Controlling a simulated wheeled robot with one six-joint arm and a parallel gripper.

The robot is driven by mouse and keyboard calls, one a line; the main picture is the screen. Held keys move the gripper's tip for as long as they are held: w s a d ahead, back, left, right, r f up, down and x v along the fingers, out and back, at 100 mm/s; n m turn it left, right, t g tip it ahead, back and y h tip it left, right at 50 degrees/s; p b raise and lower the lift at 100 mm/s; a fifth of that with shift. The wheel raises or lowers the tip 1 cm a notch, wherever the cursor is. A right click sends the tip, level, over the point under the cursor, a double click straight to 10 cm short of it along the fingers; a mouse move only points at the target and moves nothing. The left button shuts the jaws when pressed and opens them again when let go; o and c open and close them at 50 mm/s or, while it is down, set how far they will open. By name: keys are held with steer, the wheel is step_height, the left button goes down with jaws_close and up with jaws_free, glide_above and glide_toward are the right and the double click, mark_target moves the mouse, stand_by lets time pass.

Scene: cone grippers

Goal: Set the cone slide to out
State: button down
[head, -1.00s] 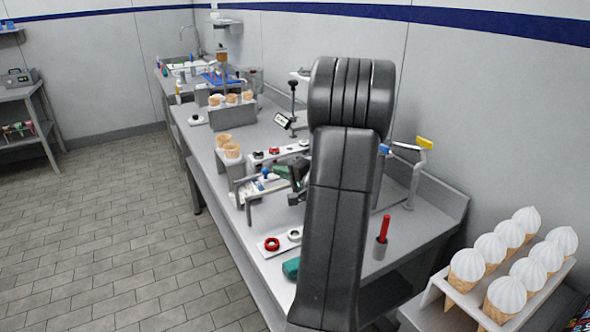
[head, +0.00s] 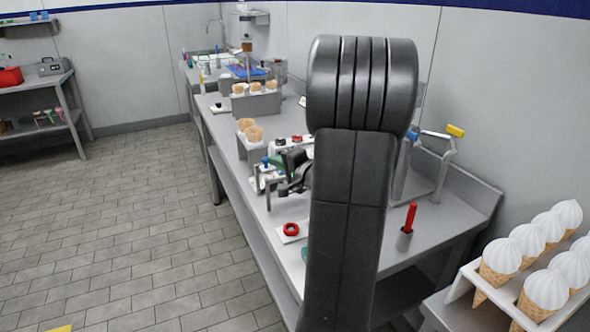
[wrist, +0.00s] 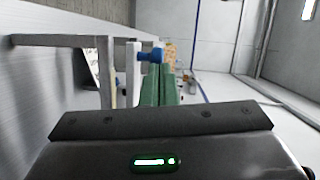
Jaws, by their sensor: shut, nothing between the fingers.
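A small blue knob (head: 266,160) on a pale upright part, which looks like the cone slide's handle, stands at the near left edge of the long bench. In the wrist view the blue knob (wrist: 152,54) sticks out sideways from a white upright plate (wrist: 132,75). My gripper (wrist: 160,72) has green fingers, shut and empty, with their tips close to the knob. I cannot tell whether they touch it. In the head view my arm hides part of the gripper and the slide's right side. The slide's position cannot be read clearly.
Cones stand in a grey holder (head: 247,146) just behind the slide, with more in a rack (head: 256,104) farther back. A red-handled tool in a cup (head: 405,238) and a rack of topped cones (head: 460,292) are at right.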

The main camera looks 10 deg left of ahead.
steer(key=s+a+b, duration=0.6)
steer(key=a, duration=0.3)
steer(key=shift+s+a, duration=0.25)
steer(key=shift+a, duration=0.1)
steer(key=w+d+v, duration=0.1)
steer(key=w+v, duration=0.1)
steer(key=v, duration=1.1)
steer(key=shift+d+r+b, duration=0.2)
steer(key=shift+d+b, duration=0.1)
steer(key=shift+b, duration=0.05)
steer(key=shift+w, duration=0.2)
